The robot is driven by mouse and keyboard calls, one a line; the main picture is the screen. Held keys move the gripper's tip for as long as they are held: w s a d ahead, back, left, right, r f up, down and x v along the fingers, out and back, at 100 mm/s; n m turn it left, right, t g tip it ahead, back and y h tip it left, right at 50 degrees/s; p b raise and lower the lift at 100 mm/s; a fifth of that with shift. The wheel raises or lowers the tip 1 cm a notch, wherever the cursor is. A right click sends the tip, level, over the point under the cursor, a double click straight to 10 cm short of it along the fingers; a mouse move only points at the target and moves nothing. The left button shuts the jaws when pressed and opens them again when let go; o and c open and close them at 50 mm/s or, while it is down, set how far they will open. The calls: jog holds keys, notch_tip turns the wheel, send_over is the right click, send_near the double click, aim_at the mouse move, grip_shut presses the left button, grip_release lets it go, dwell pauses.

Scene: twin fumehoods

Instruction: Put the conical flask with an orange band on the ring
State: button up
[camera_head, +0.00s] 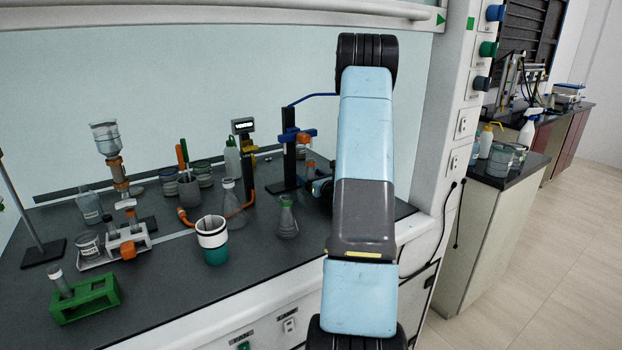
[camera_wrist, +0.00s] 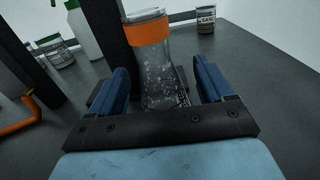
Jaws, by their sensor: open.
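The clear conical flask with an orange band (camera_wrist: 158,75) stands upright between the two blue fingers of my open gripper (camera_wrist: 163,88) in the wrist view. Gaps show on both sides of the flask. A dark post rises just behind it. In the head view the flask (camera_head: 310,168) is small beside a dark stand (camera_head: 289,150) with a blue clamp, and my gripper (camera_head: 320,187) is mostly hidden by my arm. A blue rod (camera_head: 312,97) runs from the stand behind my arm; I cannot make out a ring.
A green-banded flask (camera_head: 287,218), a plain flask (camera_head: 231,205) and a white-and-green cup (camera_head: 213,240) stand left of my arm. A green rack (camera_head: 85,298) sits at front left. The hood's side wall (camera_head: 440,150) is close on the right.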

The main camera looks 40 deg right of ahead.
jog(key=s, duration=0.8)
jog(key=s+a, duration=0.1)
jog(key=s, duration=0.3)
jog(key=shift+d, duration=0.1)
dwell(0.4)
